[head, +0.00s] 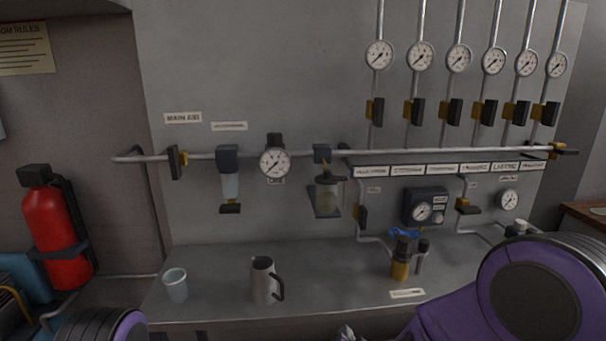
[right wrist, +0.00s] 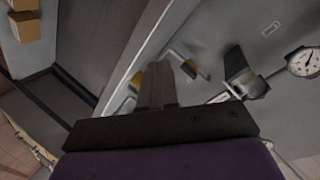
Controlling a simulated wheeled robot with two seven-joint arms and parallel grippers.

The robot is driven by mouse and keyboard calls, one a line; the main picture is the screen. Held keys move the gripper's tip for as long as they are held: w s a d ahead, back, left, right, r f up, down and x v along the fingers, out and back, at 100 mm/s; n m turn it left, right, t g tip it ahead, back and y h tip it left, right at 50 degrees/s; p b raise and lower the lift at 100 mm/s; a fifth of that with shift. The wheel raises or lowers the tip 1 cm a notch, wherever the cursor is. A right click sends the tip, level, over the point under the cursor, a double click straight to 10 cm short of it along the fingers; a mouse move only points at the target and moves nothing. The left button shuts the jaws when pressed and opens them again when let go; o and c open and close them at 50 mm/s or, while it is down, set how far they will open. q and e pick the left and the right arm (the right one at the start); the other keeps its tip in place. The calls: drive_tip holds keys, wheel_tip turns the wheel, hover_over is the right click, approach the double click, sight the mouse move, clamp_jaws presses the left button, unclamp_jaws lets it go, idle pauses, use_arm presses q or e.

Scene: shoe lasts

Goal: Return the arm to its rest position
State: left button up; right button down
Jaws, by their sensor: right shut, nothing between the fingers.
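My right gripper (right wrist: 158,84) shows in the right wrist view with its two grey fingers together and nothing between them. It is in the air, and no object touches its fingertips there. In the head view a purple link of my right arm fills the bottom right corner. A part of my left arm shows at the bottom left edge, and its gripper is out of the picture.
A grey bench (head: 215,295) carries a cup (head: 175,285), a metal jug (head: 263,281) and a brass regulator (head: 401,262). Behind it, a wall panel holds pipes, gauges (head: 274,162) and valves. A red extinguisher (head: 55,230) hangs left. Cardboard boxes (right wrist: 25,25) show in the wrist view.

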drive_tip(key=s+d+f+n+g, duration=0.1)
drive_tip(key=s+d+f+g, duration=0.2)
drive_tip(key=s+d+f, duration=0.4)
drive_tip(key=s+d+f+n+g, duration=0.1)
drive_tip(key=s+d+f+g, duration=0.2)
drive_tip(key=s+d+f, duration=0.5)
drive_tip(key=s+d+f+g+h, duration=0.1)
drive_tip(key=s+d+f+g, duration=0.1)
drive_tip(key=s, duration=0.6)
drive_tip(key=s+d+f+g+h, duration=0.1)
drive_tip(key=s+d+f+g, duration=0.1)
drive_tip(key=s+d+f, duration=0.2)
drive_tip(key=s+f, duration=0.3)
drive_tip(key=s, duration=0.2)
drive_tip(key=shift+s+g+h, duration=0.2)
drive_tip(key=shift+g+h, duration=0.1)
drive_tip(key=shift+g, duration=0.1)
drive_tip(key=shift+w+f, duration=0.1)
